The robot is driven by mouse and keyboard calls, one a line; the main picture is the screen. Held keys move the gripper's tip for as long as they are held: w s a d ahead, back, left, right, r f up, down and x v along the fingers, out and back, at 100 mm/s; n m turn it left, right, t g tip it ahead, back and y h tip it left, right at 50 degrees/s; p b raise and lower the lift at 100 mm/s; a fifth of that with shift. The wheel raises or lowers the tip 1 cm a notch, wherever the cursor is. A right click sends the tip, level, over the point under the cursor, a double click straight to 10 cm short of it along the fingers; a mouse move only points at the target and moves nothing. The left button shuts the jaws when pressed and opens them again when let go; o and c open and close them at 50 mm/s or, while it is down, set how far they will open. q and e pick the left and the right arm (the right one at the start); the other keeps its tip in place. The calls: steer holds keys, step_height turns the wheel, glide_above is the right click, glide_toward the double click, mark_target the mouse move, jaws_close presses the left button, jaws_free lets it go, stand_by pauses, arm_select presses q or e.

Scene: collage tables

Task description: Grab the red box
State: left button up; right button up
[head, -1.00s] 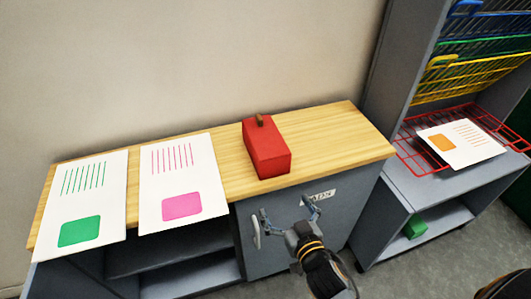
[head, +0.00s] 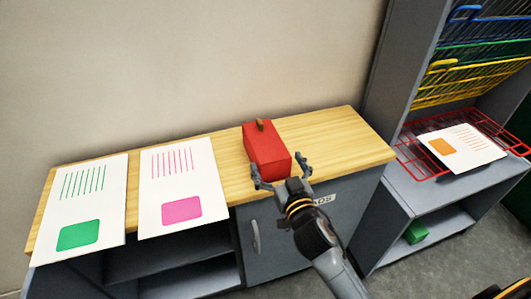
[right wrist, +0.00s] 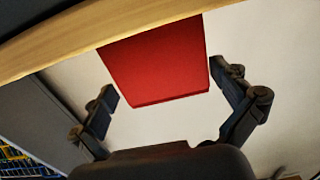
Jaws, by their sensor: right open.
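The red box (head: 265,147) stands on the wooden top of the grey cabinet, near its front edge, with a small brown knob on top. It also shows in the right wrist view (right wrist: 158,62), between and ahead of the fingers. My right gripper (head: 280,172) is open at the front of the box, its fingers spread to either side of the box's front end. In the right wrist view my right gripper (right wrist: 172,92) has a visible gap between each finger and the box. My left gripper is not in view.
Two paper sheets, one with a green patch (head: 80,205) and one with a pink patch (head: 180,188), lie left of the box. A shelf with coloured wire trays stands at right; its red tray (head: 415,160) holds an orange-marked sheet (head: 465,147). The wooden top (head: 345,140) right of the box is clear.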

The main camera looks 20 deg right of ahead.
mark_target(268, 147)
steer(key=w, duration=0.5)
steer(key=shift+a+b, duration=0.3)
steer(key=shift+a, duration=0.05)
steer(key=shift+s, duration=0.1)
steer(key=shift+c, duration=0.2)
steer(key=shift+r, duration=0.1)
steer(key=c, duration=1.1)
